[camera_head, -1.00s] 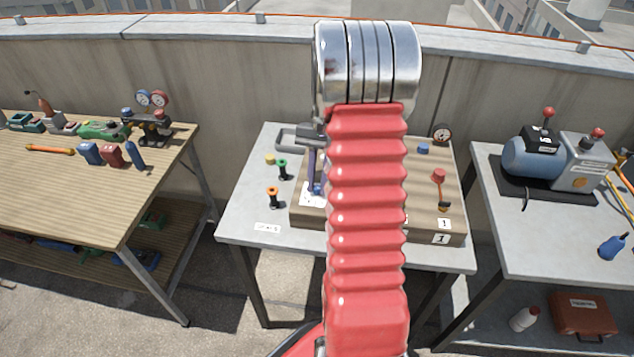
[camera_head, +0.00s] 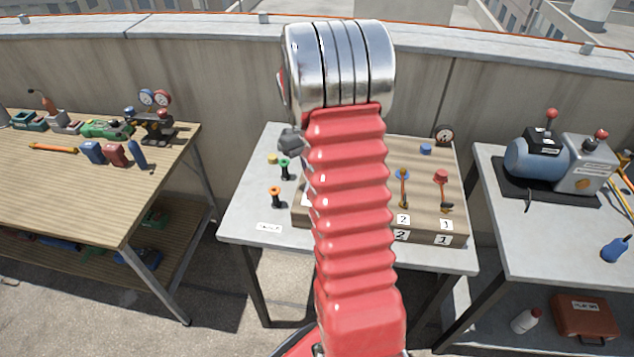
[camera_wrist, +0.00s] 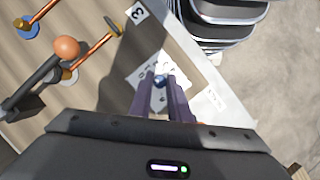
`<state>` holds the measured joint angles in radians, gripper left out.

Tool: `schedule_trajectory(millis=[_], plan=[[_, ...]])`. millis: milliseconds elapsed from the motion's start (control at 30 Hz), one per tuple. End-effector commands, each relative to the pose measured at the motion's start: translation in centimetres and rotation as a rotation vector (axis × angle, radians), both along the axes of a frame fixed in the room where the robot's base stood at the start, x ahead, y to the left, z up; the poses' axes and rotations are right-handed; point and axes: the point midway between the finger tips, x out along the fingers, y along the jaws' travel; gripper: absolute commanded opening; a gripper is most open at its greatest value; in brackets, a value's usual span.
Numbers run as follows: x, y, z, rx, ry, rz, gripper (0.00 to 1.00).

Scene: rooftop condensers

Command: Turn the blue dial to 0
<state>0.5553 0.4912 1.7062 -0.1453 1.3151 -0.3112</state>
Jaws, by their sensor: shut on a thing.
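The blue dial (camera_wrist: 160,80) sits on a white plate (camera_wrist: 147,72) in the wrist view. My gripper (camera_wrist: 162,84) has its two purple fingers shut on the dial from above. The fingers cover much of the dial, and its pointer and the plate's marks are too small to read. In the head view my red arm hides the gripper and the dial. Only a sliver of the white plate shows left of the arm.
An orange ball knob (camera_wrist: 67,48) is close by in the wrist view.

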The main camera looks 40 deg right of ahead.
Motion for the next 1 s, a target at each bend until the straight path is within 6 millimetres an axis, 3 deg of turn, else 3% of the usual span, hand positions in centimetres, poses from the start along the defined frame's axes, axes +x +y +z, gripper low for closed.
schedule_trajectory(millis=[633, 667, 900, 1000], plan=[[-0.03, -0.09, -0.01, -0.003, 0.0, 0.069, 0.0], [-0.03, -0.08, -0.01, -0.003, 0.0, 0.069, 0.19], [0.01, 0.01, 0.0, -0.001, 0.0, 0.068, 0.35], [0.02, 0.04, 0.0, -0.001, 0.0, 0.068, 0.35]])
